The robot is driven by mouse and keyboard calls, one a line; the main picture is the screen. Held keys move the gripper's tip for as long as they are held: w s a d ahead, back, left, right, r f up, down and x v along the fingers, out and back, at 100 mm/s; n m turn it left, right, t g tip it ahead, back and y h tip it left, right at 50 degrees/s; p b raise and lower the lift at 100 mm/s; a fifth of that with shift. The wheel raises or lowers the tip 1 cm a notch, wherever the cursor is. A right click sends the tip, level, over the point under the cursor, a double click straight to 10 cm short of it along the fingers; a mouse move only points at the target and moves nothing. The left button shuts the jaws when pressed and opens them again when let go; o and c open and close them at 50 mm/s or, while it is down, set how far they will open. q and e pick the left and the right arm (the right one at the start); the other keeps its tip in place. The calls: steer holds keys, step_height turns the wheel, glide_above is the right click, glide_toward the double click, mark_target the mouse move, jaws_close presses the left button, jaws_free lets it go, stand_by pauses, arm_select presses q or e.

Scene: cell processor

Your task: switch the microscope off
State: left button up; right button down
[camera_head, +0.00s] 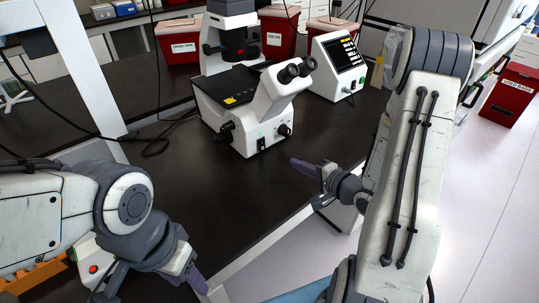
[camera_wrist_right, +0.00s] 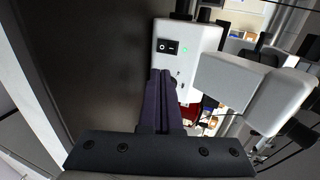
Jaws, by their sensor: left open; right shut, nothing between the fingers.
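The white microscope (camera_head: 268,110) stands on the dark bench in the head view, eyepieces toward the right. Its front face also shows in the right wrist view (camera_wrist_right: 209,39), with a black rocker switch (camera_wrist_right: 168,46) and a lit green lamp (camera_wrist_right: 185,50). My right gripper (camera_head: 296,163) is shut and empty, to the right of the microscope and apart from it in the head view. In the right wrist view its closed purple fingers (camera_wrist_right: 161,74) point toward the face, just below the switch; contact cannot be told. My left gripper (camera_head: 194,279) is open, low by the bench's front edge.
A screen unit (camera_head: 338,66) stands right of the microscope. Red bins (camera_head: 181,42) stand behind it. A cable lies on the bench to the left. The bench top (camera_head: 220,190) in front of the microscope is clear. A white frame post (camera_head: 88,70) rises at left.

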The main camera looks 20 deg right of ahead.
mark_target(263, 150)
steer(key=shift+w+a+f+b, duration=0.2)
steer(key=shift+w+f+b, duration=0.2)
steer(key=shift+b, duration=0.85)
steer(key=shift+w+a+f+b, duration=0.25)
steer(key=shift+w+b, duration=0.25)
steer(key=shift+b, duration=0.75)
steer(key=shift+w+a+r+p, duration=0.1)
steer(key=shift+w+a+p, duration=0.15)
steer(key=shift+w, duration=0.2)
steer(key=shift+w+a+p, duration=0.15)
steer(key=shift+w+p, duration=0.2)
steer(key=shift+w, duration=0.1)
steer(key=p+x, duration=0.1)
steer(key=x, duration=0.6)
steer(key=shift+w+a, duration=0.1)
steer(key=shift+w, duration=0.3)
steer(key=shift+w+a+f, duration=0.15)
steer(key=shift+w+f, duration=0.2)
steer(key=shift+w, duration=0.3)
steer(key=shift+f, duration=0.1)
